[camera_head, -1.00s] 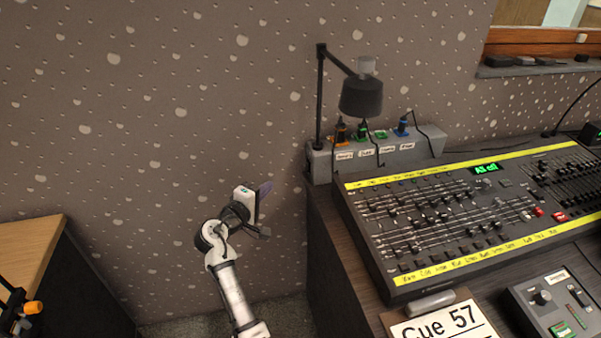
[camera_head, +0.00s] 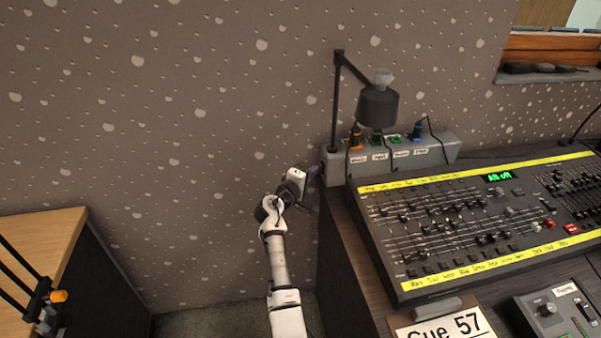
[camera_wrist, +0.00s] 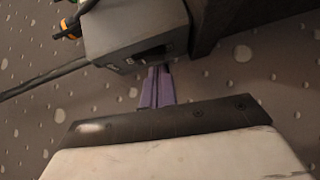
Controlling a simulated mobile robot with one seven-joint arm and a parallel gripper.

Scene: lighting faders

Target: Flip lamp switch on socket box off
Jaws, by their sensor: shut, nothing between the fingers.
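The grey socket box (camera_head: 440,154) sits at the back left of the desk against the wall. Several coloured plugs stand in its top and labels run along its front. My gripper (camera_head: 316,175) is just left of the box's left end, shut and empty. In the wrist view the purple fingers (camera_wrist: 159,78) are together, with their tips close at the end of the box (camera_wrist: 110,35). A dark rocker switch (camera_wrist: 152,54) shows in that end face, right by the fingertips. I cannot tell whether the tips touch it. The switch is not visible in the head view.
A black desk lamp (camera_head: 378,106) on a post rises by the box's left end. A mixing console (camera_head: 450,222) fills the desk to the right. A Cue 57 card (camera_head: 445,328) lies in front. A wooden-topped cabinet (camera_head: 40,240) stands at the left.

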